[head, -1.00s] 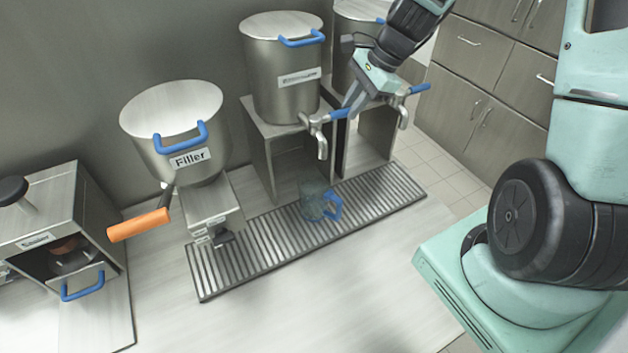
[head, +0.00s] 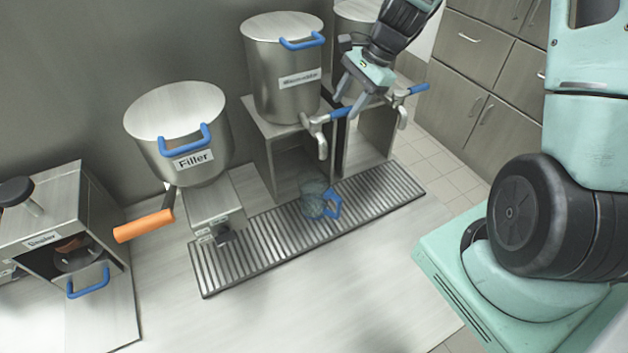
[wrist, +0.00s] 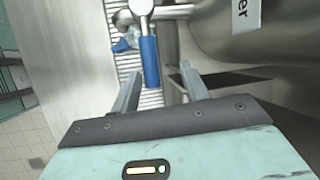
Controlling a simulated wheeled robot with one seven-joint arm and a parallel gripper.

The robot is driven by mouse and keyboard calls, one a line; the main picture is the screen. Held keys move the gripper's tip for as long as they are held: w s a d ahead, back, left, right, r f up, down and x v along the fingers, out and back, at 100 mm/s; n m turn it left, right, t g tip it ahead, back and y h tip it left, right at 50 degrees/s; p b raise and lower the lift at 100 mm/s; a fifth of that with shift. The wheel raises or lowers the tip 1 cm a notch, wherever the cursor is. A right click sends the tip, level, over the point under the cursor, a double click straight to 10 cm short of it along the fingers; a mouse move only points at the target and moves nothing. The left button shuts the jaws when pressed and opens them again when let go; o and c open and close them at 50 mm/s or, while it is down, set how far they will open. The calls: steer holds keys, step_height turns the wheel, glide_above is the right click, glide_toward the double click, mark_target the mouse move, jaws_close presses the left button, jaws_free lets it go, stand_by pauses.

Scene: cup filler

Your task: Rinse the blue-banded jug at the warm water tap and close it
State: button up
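The jug (head: 312,193) is translucent, with blue on its handle side, and stands upright on the drip grate (head: 250,243). It is below the spout of the nearer tap (head: 320,140); no water stream can be made out. This tap's blue lever (head: 342,112) points right, on a steel pot (head: 283,88) whose label is hard to read. My gripper (head: 349,101) is open and empty just above the lever. In the wrist view, the lever (wrist: 150,62) lies ahead between the spread fingers (wrist: 160,90), apparently untouched. The jug (wrist: 130,40) shows partly behind the tap.
The Filler (head: 178,135) with an orange handle (head: 143,225) and a Sealer box (head: 60,225) stand left. The counter front (head: 310,300) is clear.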

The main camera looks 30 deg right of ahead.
steer(key=shift+s, duration=0.15)
steer(key=b+v, duration=0.4)
steer(key=v, duration=1.3)
steer(key=shift+d+r, duration=0.2)
